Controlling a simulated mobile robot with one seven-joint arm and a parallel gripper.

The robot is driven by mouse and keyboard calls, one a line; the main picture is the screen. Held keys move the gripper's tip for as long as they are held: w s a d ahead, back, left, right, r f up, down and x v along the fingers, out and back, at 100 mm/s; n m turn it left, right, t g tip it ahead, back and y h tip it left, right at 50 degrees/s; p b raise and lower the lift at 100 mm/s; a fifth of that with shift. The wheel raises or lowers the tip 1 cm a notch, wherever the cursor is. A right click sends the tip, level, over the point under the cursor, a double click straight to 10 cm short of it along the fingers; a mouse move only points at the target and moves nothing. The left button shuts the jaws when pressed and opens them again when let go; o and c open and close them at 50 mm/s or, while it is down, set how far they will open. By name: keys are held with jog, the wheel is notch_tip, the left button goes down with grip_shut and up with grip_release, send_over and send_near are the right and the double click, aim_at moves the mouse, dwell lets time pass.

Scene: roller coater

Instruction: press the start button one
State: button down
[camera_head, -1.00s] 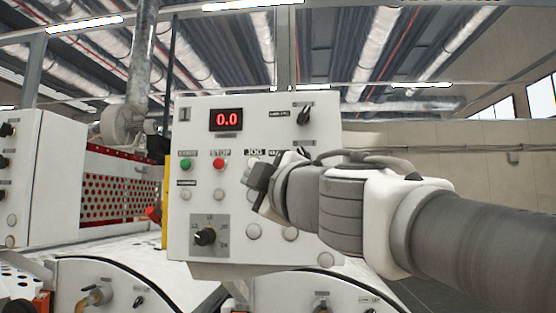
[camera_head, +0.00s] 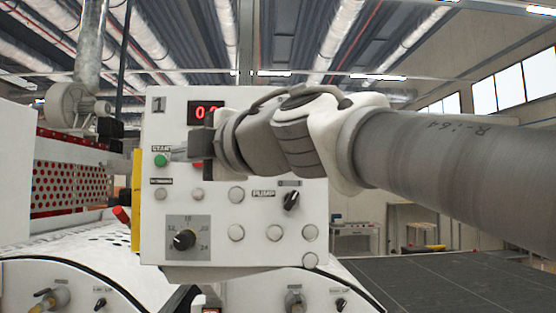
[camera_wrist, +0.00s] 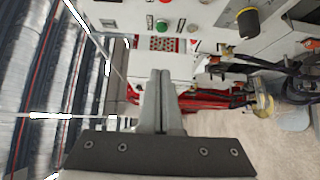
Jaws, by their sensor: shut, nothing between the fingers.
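The green start button (camera_head: 160,160) sits under a START label at the left of the white control panel (camera_head: 155,215) marked 1. It also shows in the wrist view as a green button (camera_wrist: 162,27) near the top, beyond the fingertips. My gripper (camera_head: 192,150) is in front of the panel, just right of the green button in the head view, and appears apart from it. In the wrist view my gripper (camera_wrist: 160,74) has its two fingers together and empty. My gripper hides the panel area right of the green button.
A red display (camera_head: 203,112) is partly covered by my arm. A dial (camera_head: 184,239) and a pump switch (camera_head: 291,200) are lower on the panel. A yellow strip (camera_head: 136,198) edges it on the left. Rounded white machine housings (camera_head: 60,270) stand below.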

dwell(0.3)
jog(key=p, duration=0.1)
send_near(154, 160)
jog(key=x, duration=0.5)
jog(key=shift+a+f, duration=0.1)
jog(key=shift+a, duration=0.15)
jog(key=shift+w, duration=0.3)
